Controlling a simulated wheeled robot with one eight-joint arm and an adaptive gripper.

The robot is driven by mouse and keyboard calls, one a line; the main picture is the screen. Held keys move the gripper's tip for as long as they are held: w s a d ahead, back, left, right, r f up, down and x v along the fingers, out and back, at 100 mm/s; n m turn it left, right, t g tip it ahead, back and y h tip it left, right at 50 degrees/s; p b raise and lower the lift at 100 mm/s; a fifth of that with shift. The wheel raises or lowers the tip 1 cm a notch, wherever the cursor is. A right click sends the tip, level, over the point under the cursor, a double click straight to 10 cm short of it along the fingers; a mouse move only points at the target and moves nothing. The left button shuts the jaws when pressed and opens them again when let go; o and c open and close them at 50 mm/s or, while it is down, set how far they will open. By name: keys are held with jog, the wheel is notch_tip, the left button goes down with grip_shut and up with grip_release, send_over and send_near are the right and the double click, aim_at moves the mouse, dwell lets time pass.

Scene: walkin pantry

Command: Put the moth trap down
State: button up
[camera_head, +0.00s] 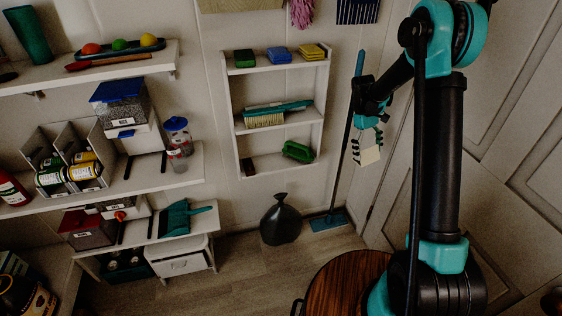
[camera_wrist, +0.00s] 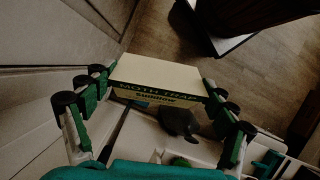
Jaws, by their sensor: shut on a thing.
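The moth trap (camera_wrist: 160,74) is a small cream-coloured box with "MOTH TRAP" lettering on a dark green edge. My gripper (camera_wrist: 156,84) is shut on it, with green and black fingers on both sides in the wrist view. In the head view my gripper (camera_head: 368,138) points down and holds the moth trap (camera_head: 370,156), a pale block, in the air. It is near the corner wall, right of the small wall shelf. My fingers hide part of it.
The small wall shelf (camera_head: 237,125) holds sponges, a brush and a green scrubber. A broom (camera_head: 327,221) leans close behind my gripper. A dark sack (camera_head: 281,220) and a round wooden tabletop (camera_head: 345,287) stand below. Loaded shelves (camera_head: 180,178) are at the left; a panelled door (camera_head: 505,150) is right.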

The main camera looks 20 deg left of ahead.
jog(key=s+a+f+n+t+y, duration=0.2)
jog(key=s+a+f+n, duration=0.25)
jog(key=a+n, duration=0.65)
jog(key=s+a+f+n+t+y, duration=0.2)
jog(key=s+a+f+n+t, duration=0.3)
jog(key=a+n, duration=0.55)
jog(key=s+a+f+n+y, duration=0.1)
jog(key=s+a+f+n, duration=0.4)
jog(key=a+n, duration=0.6)
jog(key=r, duration=0.1)
send_over(267, 165)
jog(key=s, duration=0.1)
jog(key=shift+s+d+n, duration=0.15)
jog(key=shift+d+n, duration=0.2)
jog(key=shift+d, duration=0.1)
jog(key=shift+f+y, duration=0.25)
jog(key=shift+y, duration=0.05)
jog(key=o, duration=0.6)
jog(key=shift+f, duration=0.15)
jog(key=shift+o, duration=0.5)
